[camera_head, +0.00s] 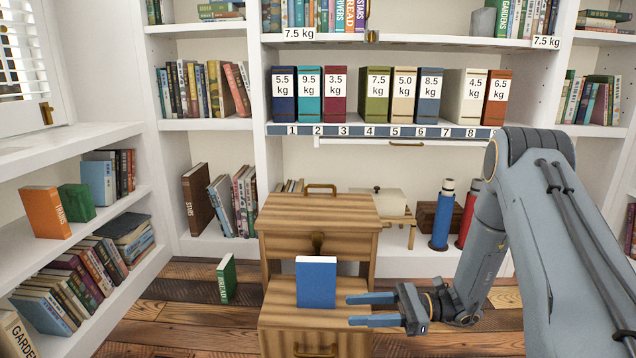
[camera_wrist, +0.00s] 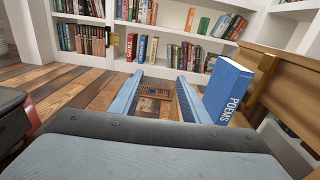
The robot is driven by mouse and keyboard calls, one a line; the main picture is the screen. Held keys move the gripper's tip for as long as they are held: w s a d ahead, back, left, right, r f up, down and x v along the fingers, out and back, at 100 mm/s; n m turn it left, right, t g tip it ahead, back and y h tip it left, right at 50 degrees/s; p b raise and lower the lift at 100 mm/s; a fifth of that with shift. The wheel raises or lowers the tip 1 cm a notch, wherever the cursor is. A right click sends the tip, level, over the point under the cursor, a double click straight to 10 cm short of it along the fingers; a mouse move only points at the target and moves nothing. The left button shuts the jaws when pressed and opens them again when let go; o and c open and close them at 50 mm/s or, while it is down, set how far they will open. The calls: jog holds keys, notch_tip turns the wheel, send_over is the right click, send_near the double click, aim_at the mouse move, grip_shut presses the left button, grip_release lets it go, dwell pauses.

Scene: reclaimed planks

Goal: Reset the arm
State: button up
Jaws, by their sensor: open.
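My gripper (camera_head: 372,310) is open and empty, with its two blue fingers pointing left in the head view. It is just right of a blue book (camera_head: 316,283) that stands upright on the lower step of a wooden step cabinet (camera_head: 277,318).
A green book (camera_head: 227,279) stands on the plank floor left of the cabinet. Weight-labelled binders (camera_head: 376,95) fill a numbered shelf (camera_head: 390,132) behind. A blue bottle (camera_head: 443,215) and a red bottle (camera_head: 467,213) stand at the back right. Floor is clear at front left.

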jog(key=s+a+r+n+g+h+p, duration=0.2)
jog(key=s+a+r+n+g+h, duration=0.45)
jog(key=s+a+r+n, duration=0.4)
jog(key=s+r+n+t+h+p, duration=0.1)
jog(key=s+r+n+t+h, duration=0.15)
jog(key=s+r+n, duration=0.35)
jog(key=s+a+r+n+t+h+p, duration=0.1)
jog(key=s+r+n+t+h, duration=0.2)
jog(key=s, duration=0.6)
jog(key=s+r+n+t+h+p, duration=0.1)
jog(key=s+r+n+h, duration=0.35)
jog(key=s, duration=0.25)
jog(key=d+r+m+p, duration=0.2)
jog(key=d+r+p, duration=0.5)
jog(key=p, duration=0.5)
jog(key=d+r+m+h+p, duration=0.1)
jog(key=d+r+m+p, duration=0.1)
jog(key=d+r+p, duration=0.5)
jog(key=d+r+m+p, duration=0.2)
jog(key=d+r+p, duration=0.4)
jog(key=r+p, duration=0.8)
jog(key=p, duration=0.5)
jog(key=shift+d+r, duration=0.2)
jog(key=shift+d, duration=0.2)
